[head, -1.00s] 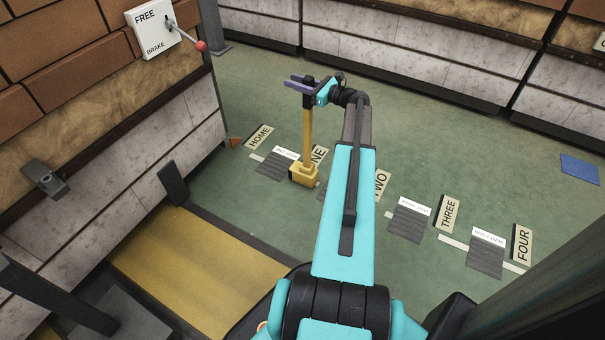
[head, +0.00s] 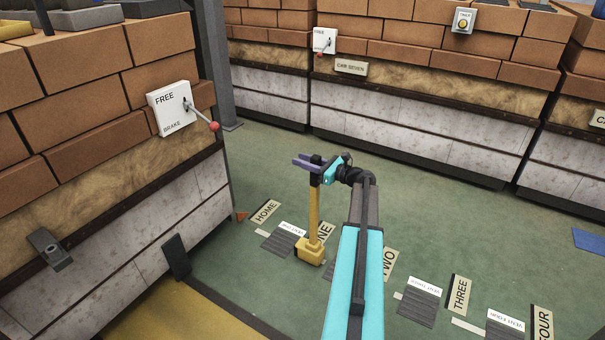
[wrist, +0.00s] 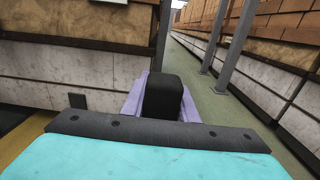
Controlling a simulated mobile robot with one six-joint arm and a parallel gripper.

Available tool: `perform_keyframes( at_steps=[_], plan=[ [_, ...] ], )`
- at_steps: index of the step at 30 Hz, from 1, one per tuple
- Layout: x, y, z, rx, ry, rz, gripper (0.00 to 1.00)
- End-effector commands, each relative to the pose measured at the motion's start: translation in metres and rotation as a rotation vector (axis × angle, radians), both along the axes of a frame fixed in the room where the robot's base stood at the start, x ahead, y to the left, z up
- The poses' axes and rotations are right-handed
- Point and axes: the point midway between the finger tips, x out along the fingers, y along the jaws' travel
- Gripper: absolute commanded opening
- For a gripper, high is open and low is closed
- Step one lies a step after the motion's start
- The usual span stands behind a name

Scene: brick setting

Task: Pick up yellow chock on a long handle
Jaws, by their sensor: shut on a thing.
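The yellow chock (head: 310,250) hangs at the lower end of its long yellow handle (head: 314,210), which has a black grip (head: 316,172) at the top. The handle is upright. My gripper (head: 308,163), with purple fingers, is shut on the black grip. In the wrist view the black grip (wrist: 163,97) sits between the purple fingers, and the chock below is hidden. In the head view the chock is near the ONE floor label; I cannot tell whether it touches the floor.
Floor plates HOME (head: 266,211), TWO (head: 389,263), THREE (head: 459,294) and FOUR (head: 541,323) lie in a row with dark ribbed pads. A brick-topped wall with a FREE/BRAKE lever box (head: 172,107) stands at left. Green floor (head: 450,215) is open behind the row.

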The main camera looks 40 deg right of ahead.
Motion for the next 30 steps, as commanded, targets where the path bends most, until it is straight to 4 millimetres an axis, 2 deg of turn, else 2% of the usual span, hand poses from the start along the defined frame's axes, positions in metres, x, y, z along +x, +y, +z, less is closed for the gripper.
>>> perform_keyframes(
  at_steps=[1,13,22,30],
  plan=[
    [0.000,0.000,0.009,-0.001,-0.008,0.000,0.00],
    [-0.002,0.001,0.038,0.000,-0.008,0.000,0.00],
    [-0.026,0.012,0.039,0.000,-0.008,-0.001,0.00],
    [-0.060,0.026,0.043,0.001,-0.008,-0.001,0.00]
  ],
)
